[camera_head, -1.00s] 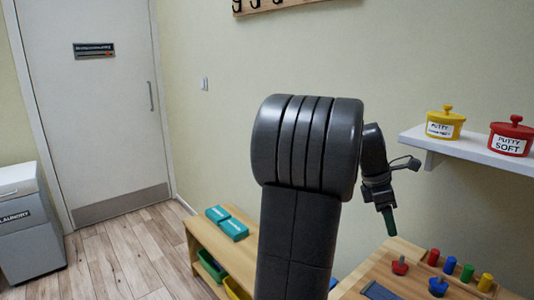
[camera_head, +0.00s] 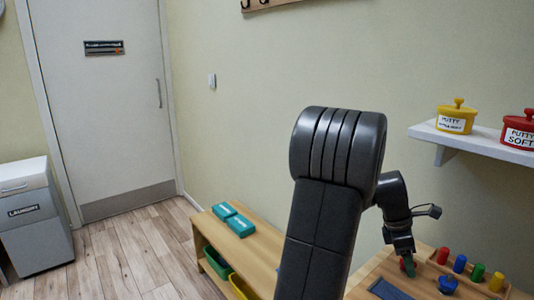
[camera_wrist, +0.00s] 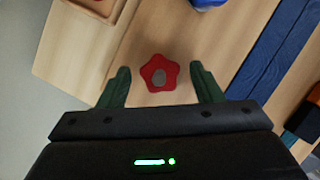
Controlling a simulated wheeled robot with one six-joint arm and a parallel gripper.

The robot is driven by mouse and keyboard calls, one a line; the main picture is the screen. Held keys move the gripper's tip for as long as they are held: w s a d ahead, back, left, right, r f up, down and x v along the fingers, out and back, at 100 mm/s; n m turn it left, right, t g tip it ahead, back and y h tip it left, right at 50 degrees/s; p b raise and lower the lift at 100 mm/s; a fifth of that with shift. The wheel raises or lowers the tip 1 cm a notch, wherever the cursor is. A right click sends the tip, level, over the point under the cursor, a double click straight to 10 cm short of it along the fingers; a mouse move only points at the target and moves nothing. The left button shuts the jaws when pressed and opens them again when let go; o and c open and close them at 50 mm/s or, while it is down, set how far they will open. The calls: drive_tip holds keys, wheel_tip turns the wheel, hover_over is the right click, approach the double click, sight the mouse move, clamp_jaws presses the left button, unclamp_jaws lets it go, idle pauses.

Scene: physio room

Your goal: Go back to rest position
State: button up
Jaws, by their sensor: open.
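My gripper (camera_head: 408,266) hangs low over the wooden table at the lower right of the head view, its fingertips pointing down. In the wrist view, my gripper (camera_wrist: 160,69) is open, with its two green fingers apart. A red star-shaped knob (camera_wrist: 148,79) with a grey centre lies between and just beyond the fingers. I see a gap on either side of it. In the head view my gripper mostly hides this knob.
A blue knob (camera_head: 448,285) stands beside my gripper. Red (camera_head: 443,256), blue (camera_head: 460,263), green (camera_head: 478,271) and yellow (camera_head: 496,282) pegs line the board behind. A wall shelf (camera_head: 470,139) holds yellow (camera_head: 455,117) and red (camera_head: 520,130) putty pots. A bench (camera_head: 262,247) stands left.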

drive_tip(key=m+p, duration=0.1)
drive_tip(key=m+g+p, duration=0.1)
drive_tip(key=shift+r+m+y+p, duration=0.2)
drive_tip(key=shift+m+y+p, duration=0.1)
drive_tip(key=shift+w+f+m, duration=0.1)
drive_tip(key=shift+f+m, duration=0.05)
drive_tip(key=shift+m, duration=0.15)
